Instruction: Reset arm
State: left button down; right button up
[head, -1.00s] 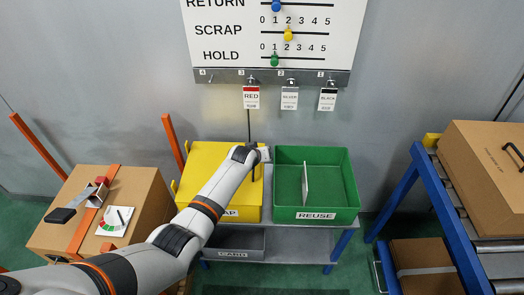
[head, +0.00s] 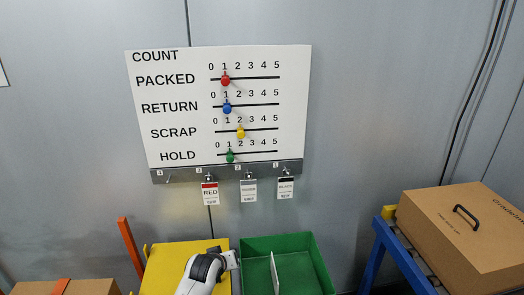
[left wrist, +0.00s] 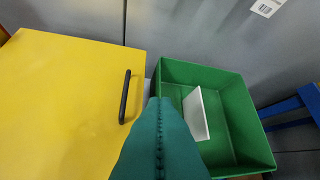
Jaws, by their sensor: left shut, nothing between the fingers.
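My left arm comes up from the bottom of the head view, its gripper (head: 232,260) over the right edge of the yellow lidded box (head: 160,262), beside the green bin. In the left wrist view the teal fingers (left wrist: 159,103) are pressed together along a seam with nothing between them. They lie in front of the gap between the yellow lid (left wrist: 60,90), with its black handle (left wrist: 125,97), and the green bin (left wrist: 238,120). I cannot tell the height of the fingers above the lid. My right gripper is not in view.
A thin white panel (left wrist: 196,113) stands in the green bin. A count board (head: 170,92) with colored sliders and hanging tags is on the wall behind. A cardboard box (head: 465,235) sits on a blue-framed conveyor at right; an orange post (head: 130,245) stands left.

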pick_arm(q)
jog(key=s+a+f+m+g, duration=0.1)
jog(key=s+a+f, duration=0.1)
jog(key=s, duration=0.7)
jog(key=s+a+f+m+g, duration=0.1)
jog(key=s+f+g, duration=0.1)
jog(key=s, duration=0.8)
jog(key=s+a+r+m+g, duration=0.1)
jog(key=s+r+m, duration=0.15)
jog(key=s, duration=0.65)
jog(key=s+a+r+m+g, duration=0.1)
jog(key=s+a+r+g, duration=0.15)
jog(key=s, duration=0.75)
notch_tip(320, 180, down, 26)
jog(key=s+d, duration=0.1)
jog(key=s+a+f+g, duration=0.1)
jog(key=s+a+f, duration=0.2)
jog(key=s+f, duration=1.3)
jog(key=shift+s+g+y, duration=0.35)
jog(key=shift+y, duration=0.05)
